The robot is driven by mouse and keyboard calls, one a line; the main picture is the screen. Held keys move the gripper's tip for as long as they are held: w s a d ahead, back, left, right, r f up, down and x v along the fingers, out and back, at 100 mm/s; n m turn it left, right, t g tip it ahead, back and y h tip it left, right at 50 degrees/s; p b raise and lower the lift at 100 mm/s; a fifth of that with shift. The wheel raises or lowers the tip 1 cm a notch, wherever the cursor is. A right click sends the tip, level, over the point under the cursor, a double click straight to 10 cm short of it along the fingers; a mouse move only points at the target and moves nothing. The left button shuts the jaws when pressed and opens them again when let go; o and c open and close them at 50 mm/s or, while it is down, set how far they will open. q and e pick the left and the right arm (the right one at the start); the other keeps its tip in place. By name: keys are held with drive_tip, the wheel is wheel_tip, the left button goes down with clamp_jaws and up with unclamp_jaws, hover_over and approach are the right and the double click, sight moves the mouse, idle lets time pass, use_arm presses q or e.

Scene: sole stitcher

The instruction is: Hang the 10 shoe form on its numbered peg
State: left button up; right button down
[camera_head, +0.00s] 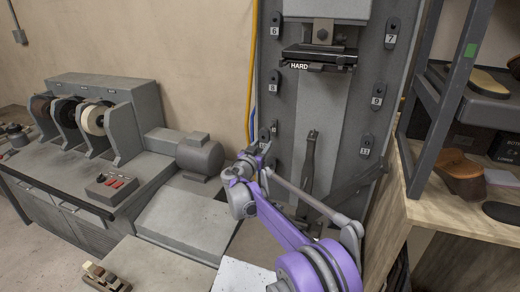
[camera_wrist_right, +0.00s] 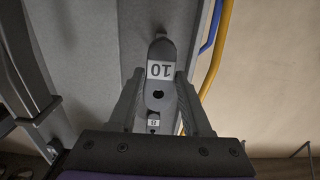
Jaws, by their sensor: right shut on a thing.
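The shoe form (camera_wrist_right: 160,48) is grey, with a white label reading 10 upside down in the right wrist view. In the head view my right gripper (camera_head: 262,158) is in front of the lower left side of the grey peg panel (camera_head: 292,120). The form and the 10 peg cannot be made out clearly there. A small numbered label (camera_wrist_right: 153,123) shows beyond the fingers. My left gripper is not in view.
Pegs 6 (camera_head: 275,24), 7 (camera_head: 391,36), 8 (camera_head: 274,84), 9 (camera_head: 377,96) and 11 (camera_head: 366,146) line the panel. A yellow pipe (camera_head: 253,70) runs along its left. A wooden bench (camera_head: 450,212) with shoe parts stands right; a grinding machine (camera_head: 85,115) stands left.

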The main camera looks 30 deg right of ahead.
sight(274, 129)
drive_tip(key=shift+x, duration=1.2)
drive_tip(key=shift+w+d+r+p, duration=0.25)
drive_tip(key=shift+w+d+p, duration=0.2)
drive_tip(key=shift+d, duration=0.1)
drive_tip(key=shift+p+x, duration=0.4)
drive_tip(key=shift+x, duration=0.45)
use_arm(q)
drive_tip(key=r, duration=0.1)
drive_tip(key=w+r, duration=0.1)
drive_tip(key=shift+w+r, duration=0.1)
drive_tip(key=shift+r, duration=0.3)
use_arm(e)
drive_tip(key=shift+w+d+f, duration=0.15)
drive_tip(key=shift+f, duration=0.05)
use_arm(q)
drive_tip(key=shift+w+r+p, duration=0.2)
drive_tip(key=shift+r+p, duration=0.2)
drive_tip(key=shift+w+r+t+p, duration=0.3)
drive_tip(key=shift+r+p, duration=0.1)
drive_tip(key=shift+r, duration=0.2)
use_arm(e)
drive_tip(key=shift+w+d, duration=0.5)
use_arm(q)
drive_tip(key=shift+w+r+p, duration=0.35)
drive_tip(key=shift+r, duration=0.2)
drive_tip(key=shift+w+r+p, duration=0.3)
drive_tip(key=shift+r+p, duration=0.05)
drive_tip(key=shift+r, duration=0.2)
use_arm(e)
drive_tip(key=shift+x, duration=1)
